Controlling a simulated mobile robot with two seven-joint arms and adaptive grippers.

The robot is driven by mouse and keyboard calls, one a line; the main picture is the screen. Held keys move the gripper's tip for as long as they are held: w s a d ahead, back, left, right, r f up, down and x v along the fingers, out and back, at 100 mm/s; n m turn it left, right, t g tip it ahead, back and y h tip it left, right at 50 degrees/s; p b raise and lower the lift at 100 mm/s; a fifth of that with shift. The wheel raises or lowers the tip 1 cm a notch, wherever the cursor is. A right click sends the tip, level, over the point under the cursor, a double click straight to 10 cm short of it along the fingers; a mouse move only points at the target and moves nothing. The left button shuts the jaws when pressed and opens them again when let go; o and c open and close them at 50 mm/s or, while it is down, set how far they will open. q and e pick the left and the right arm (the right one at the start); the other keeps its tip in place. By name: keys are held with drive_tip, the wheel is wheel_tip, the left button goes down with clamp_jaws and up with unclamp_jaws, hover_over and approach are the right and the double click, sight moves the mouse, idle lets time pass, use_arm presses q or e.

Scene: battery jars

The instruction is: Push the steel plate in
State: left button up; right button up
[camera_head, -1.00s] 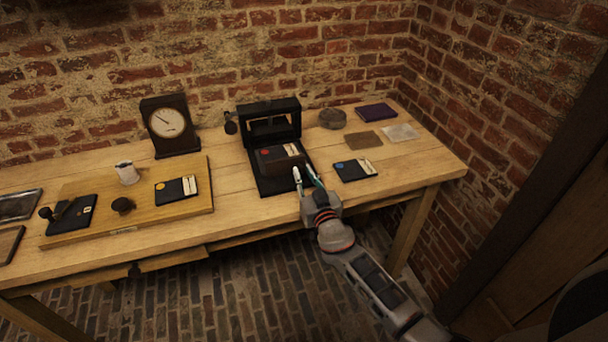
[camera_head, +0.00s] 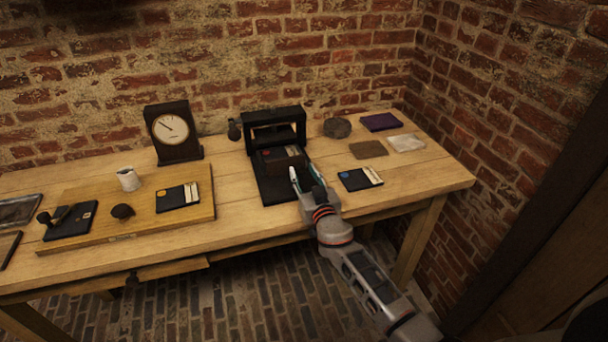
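A black press-like frame (camera_head: 274,119) stands on the table against the wall, with a dark flat plate (camera_head: 272,192) reaching forward from its foot. I cannot tell for certain which part is the steel plate. A dark block (camera_head: 281,158) with a faint red mark sits on the plate, close to the frame's opening and partly in shadow. My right gripper (camera_head: 306,177) is at the front right of the block, its two fingers apart with nothing visible between them. Whether a fingertip touches the block or plate cannot be told. My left gripper is out of view.
A black card with a blue mark (camera_head: 361,179) lies right of my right gripper. Behind it are a brown square (camera_head: 368,149), a round grey piece (camera_head: 337,127) and a purple book (camera_head: 381,121). A clock (camera_head: 173,131) and a wooden board (camera_head: 150,221) with several items are at left.

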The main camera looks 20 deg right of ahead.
drive_tip(key=s, duration=1.2)
drive_tip(key=shift+d, duration=0.2)
